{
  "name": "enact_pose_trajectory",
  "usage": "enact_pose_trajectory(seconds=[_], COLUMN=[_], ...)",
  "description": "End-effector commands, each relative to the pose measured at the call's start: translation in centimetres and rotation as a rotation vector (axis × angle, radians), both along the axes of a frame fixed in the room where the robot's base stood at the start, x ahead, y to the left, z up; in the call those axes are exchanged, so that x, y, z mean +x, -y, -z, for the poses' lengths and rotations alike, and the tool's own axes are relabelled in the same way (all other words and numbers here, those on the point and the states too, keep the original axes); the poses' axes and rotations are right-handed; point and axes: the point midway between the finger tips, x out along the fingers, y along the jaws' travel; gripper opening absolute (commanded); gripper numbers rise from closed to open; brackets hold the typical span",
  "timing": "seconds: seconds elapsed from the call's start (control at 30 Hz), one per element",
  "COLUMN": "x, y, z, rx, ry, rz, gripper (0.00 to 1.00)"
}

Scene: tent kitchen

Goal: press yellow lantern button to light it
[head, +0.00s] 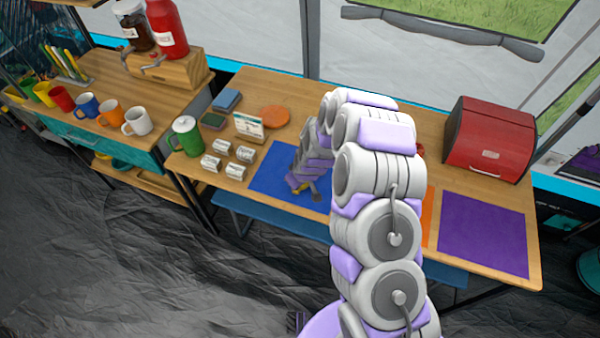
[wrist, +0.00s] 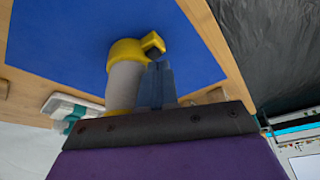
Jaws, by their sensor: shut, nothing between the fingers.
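The yellow lantern (wrist: 125,52) has a yellow cap and a pale grey body, and is over the blue mat (wrist: 60,35) in the wrist view. A dark block (wrist: 153,44) sticks out from its cap; I cannot tell whether it is the button. My gripper (wrist: 158,68) is shut and empty, its tips beside the lantern and close below the dark block. I cannot tell whether they touch. In the head view my gripper (head: 303,184) is low over the blue mat (head: 268,178), and only a small yellow patch shows there; the rest is hidden.
A red bread box (head: 489,139) stands at the back right. The purple mat (head: 483,235) is clear.

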Motion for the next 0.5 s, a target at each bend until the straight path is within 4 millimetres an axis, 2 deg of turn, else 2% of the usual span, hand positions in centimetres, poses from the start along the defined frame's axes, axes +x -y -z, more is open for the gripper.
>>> enact_pose_trajectory(seconds=[0.5], x=[0.0], y=[-0.01], z=[0.4], rx=[0.0], ry=[0.0], rz=[0.0], gripper=[0.0])
